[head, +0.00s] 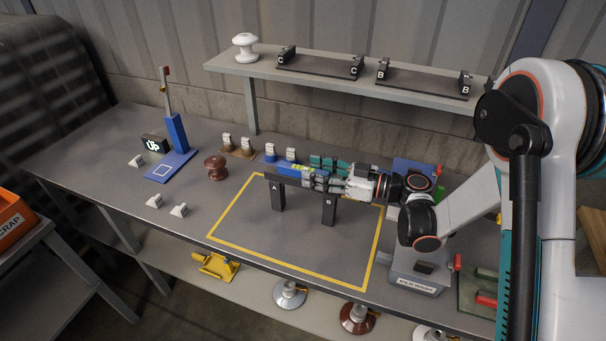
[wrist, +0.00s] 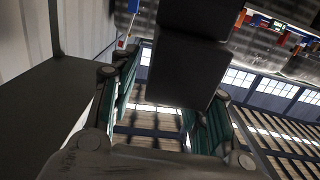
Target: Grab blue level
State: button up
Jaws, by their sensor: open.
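The blue level (head: 290,170), a blue bar with a yellow patch, lies along the top of a dark stand with posts A (head: 278,195) and B (head: 329,208). My gripper (head: 318,171) reaches in from the right, level with it. Its jaws are open, one finger behind the level's right part and one in front. The fingers hide part of the level, and I cannot tell whether either touches it. In the wrist view, the teal finger pads stand apart with a dark block (wrist: 190,50) between and above them; I cannot tell what that block is.
A yellow outline (head: 290,269) surrounds the stand on the grey bench. A blue height gauge (head: 176,132), a brown insulator (head: 215,167) and small white blocks stand left. A shelf (head: 225,66) with dark cradles runs behind. A grey labelled block (head: 418,272) is at right.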

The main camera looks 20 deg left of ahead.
aim_at(303, 168)
jog(key=a, duration=0.2)
jog(key=a+b, duration=0.1)
jog(key=a, duration=0.1)
jog(key=shift+w+f, duration=0.15)
jog(key=shift+c, duration=0.3)
grip_shut()
